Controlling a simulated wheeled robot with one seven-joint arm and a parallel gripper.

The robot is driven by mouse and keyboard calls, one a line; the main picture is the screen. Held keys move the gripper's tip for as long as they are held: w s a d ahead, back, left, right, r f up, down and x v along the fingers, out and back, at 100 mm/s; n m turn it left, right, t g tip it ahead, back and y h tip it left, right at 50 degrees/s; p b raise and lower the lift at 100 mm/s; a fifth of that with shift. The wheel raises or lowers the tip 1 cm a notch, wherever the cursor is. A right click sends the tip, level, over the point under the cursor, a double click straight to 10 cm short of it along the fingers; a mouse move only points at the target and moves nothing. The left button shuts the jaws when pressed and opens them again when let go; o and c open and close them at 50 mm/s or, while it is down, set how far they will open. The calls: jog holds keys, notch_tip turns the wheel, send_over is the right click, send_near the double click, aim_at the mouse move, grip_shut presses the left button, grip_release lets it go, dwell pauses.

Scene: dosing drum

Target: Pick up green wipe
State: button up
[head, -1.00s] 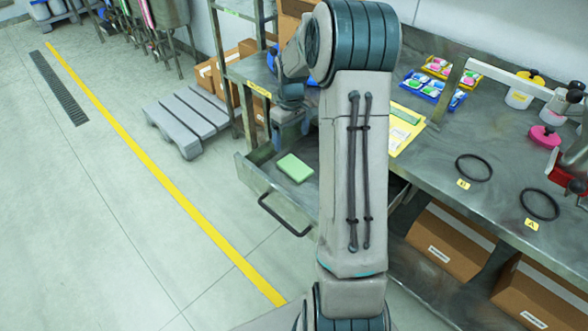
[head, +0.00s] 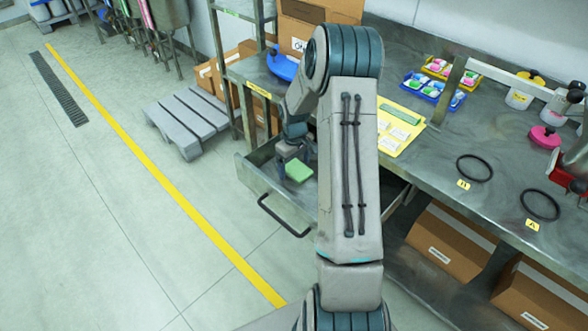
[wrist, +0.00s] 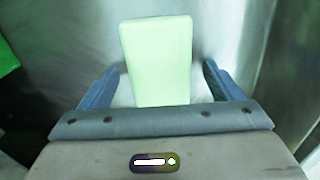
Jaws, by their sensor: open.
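The green wipe (head: 299,171) is a flat light green block lying in the open metal drawer (head: 262,172). In the wrist view the wipe (wrist: 158,55) looks pale green and lies between and ahead of the two blue fingers. My gripper (wrist: 160,88) is open, with a gap on both sides of the wipe. In the head view my gripper (head: 291,152) is over the drawer, just above the far end of the wipe. I cannot tell the exact height between the fingertips and the wipe.
The drawer's front wall and dark handle (head: 284,216) stick out over the floor. The bench above (head: 440,155) holds a yellow board (head: 398,128), trays and two black rings. A blue lidded item (head: 283,65) stands at the back. A grey pallet (head: 187,122) lies on the floor at left.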

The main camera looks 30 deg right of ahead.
aim_at(295, 167)
jog(key=c, duration=1)
jog(key=shift+c, duration=0.2)
jog(key=shift+r, duration=0.1)
notch_tip(295, 167, up, 10)
jog(key=shift+o, duration=0.3)
jog(key=shift+p, duration=0.3)
